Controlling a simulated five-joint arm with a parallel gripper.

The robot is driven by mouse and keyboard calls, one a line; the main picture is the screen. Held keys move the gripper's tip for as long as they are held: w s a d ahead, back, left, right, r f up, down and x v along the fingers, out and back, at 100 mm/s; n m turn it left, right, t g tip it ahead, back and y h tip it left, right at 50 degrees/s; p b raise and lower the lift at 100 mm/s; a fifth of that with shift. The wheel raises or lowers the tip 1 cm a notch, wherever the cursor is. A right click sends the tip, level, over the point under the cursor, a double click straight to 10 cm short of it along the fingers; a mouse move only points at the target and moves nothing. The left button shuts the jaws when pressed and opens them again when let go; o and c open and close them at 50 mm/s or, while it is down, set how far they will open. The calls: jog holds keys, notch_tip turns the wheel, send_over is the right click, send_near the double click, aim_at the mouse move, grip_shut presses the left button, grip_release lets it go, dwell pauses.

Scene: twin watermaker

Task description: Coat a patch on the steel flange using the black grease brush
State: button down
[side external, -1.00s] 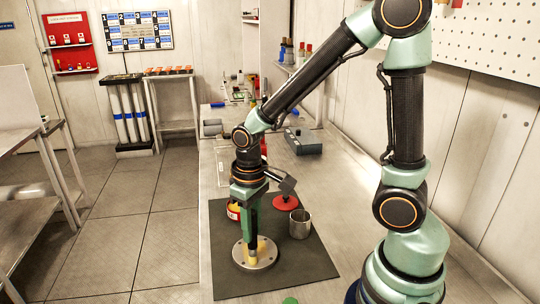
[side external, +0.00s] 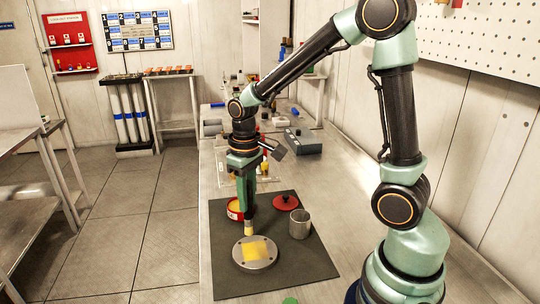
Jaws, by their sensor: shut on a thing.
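The steel flange (side external: 254,267) lies flat on the dark mat, a round grey disc with holes near its rim. A yellow, roughly square patch of grease (side external: 256,250) covers its middle. My gripper (side external: 246,206) is shut on the grease brush (side external: 249,228), which points down. The brush's tip is pale yellow and appears just above or behind the flange's far edge; I cannot tell if it touches anything. The gripper's fingers hide most of the handle. An open red tin (side external: 234,211) with yellow inside stands just left of the gripper.
A red lid (side external: 286,202) lies on the mat (side external: 300,265), with a grey metal cup (side external: 300,224) in front of it. A dark grey device (side external: 303,141) and small items stand farther back on the bench. The mat's front right is clear.

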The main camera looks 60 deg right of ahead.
jog(key=shift+r, duration=2.55)
jog(key=s+a, duration=0.3)
jog(key=s, duration=0.4)
jog(key=shift+f, duration=4)
jog(key=shift+w+d, duration=2.25)
jog(key=shift+w, duration=0.35)
jog(key=shift+s+a, duration=2.45)
jog(key=shift+a, duration=0.05)
notch_tip(320, 180, up, 8)
jog(key=shift+d, duration=0.15)
